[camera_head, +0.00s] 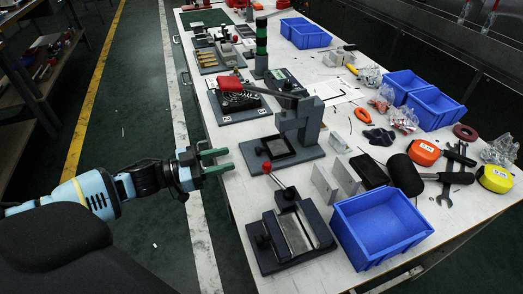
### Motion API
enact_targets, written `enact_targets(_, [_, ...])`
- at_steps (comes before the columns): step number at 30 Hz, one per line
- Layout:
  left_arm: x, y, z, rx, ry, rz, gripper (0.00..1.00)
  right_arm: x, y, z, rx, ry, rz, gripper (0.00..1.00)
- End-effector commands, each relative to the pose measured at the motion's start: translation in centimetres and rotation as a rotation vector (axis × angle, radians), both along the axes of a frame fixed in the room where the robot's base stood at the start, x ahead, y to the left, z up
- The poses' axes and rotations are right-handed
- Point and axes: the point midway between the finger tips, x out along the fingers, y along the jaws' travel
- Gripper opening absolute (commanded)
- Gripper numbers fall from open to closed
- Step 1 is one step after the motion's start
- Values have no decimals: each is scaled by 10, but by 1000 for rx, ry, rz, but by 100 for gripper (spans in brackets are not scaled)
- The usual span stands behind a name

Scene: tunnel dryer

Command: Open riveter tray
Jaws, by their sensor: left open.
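A grey press-like tool (300,125) with a long lever stands upright on a dark base on the white table; it looks like the riveter. A small dark tray (278,148) with a black knob sits at its foot on the left; I cannot tell for sure that it is the riveter tray. My left gripper (227,161), with green fingers, is open and empty at the table's left edge, left of the tray and apart from it. My right gripper is out of view.
A low clamp fixture (292,232) with a red-tipped lever stands at the near end. A blue bin (380,225) is to its right. A dark toolholder (236,105) lies beyond the press. Tools and tape measures crowd the right side.

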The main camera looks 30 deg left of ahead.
Motion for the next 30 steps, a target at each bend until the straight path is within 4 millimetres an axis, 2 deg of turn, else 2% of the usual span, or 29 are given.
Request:
enact_targets(11, [5,-3,1,0,-3,-2,42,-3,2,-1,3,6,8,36])
enact_targets(24, [46,-39,2,-1,-4,-1,42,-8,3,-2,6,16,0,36])
enact_targets(30, [57,-49,1,0,-1,-1,42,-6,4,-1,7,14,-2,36])
